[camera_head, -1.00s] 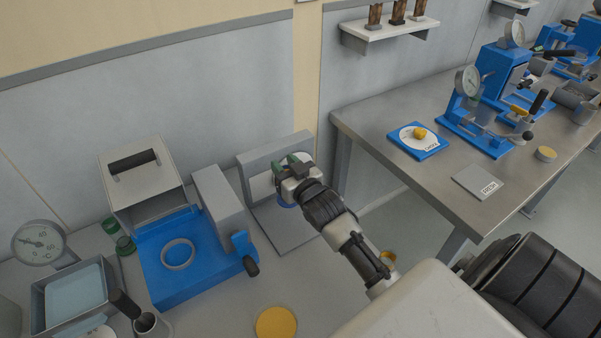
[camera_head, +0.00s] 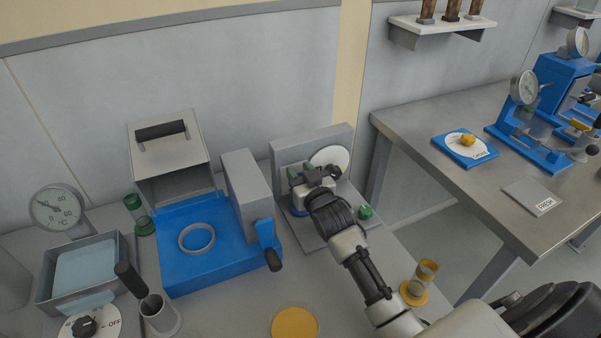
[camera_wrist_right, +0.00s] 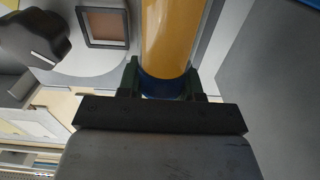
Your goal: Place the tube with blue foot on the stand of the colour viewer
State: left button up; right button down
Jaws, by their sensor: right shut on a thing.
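The colour viewer (camera_head: 290,152) is a grey upright panel with a white disc (camera_head: 333,157) and a flat grey base. My right gripper (camera_head: 308,176) is in front of its panel, over the base. It is shut on the tube with blue foot (camera_wrist_right: 172,38), whose yellow body and dark blue foot show between the green fingers in the wrist view. In the head view the gripper mostly hides the tube; a bit of blue shows low at its left. I cannot tell whether the foot touches the stand. My left gripper is not in view.
A tube with an orange foot (camera_head: 414,292) stands at the right of the bench. A blue device with a grey lid (camera_head: 166,158) stands left of the viewer, its crank close by. A small green piece (camera_head: 366,212) is at the base's right. A yellow disc (camera_head: 295,323) lies in front.

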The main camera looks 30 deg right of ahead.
jog(key=shift+f, duration=0.15)
jog(key=c, duration=0.7)
grip_release()
jog(key=shift+c, duration=0.2)
jog(key=shift+r, duration=0.2)
jog(key=s, duration=1.2)
jog(key=shift+a+b, duration=0.3)
